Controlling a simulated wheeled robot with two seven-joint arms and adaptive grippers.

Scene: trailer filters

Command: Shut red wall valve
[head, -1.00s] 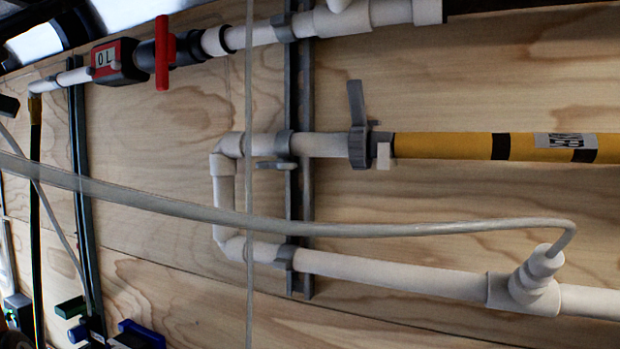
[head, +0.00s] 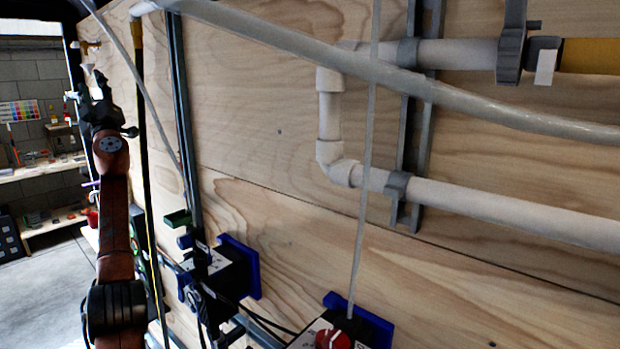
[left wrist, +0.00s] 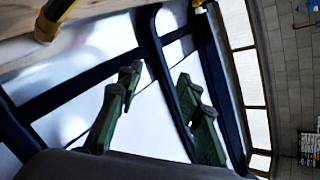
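The red wall valve is out of frame in both current views. In the head view my left gripper (head: 97,95) is raised at the left, fingers upward, beside the wooden wall (head: 280,100) and apart from it. In the left wrist view the two green fingers of the left gripper (left wrist: 160,105) stand apart with nothing between them. My right gripper does not show.
A grey hose (head: 290,45) and a thin cable cross in front of the white pipes (head: 490,205). Blue-backed boxes (head: 240,265) sit low, one with a red knob (head: 333,339). Shelves (head: 45,165) stand at far left. A yellow pipe end (left wrist: 50,22) shows in the left wrist view.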

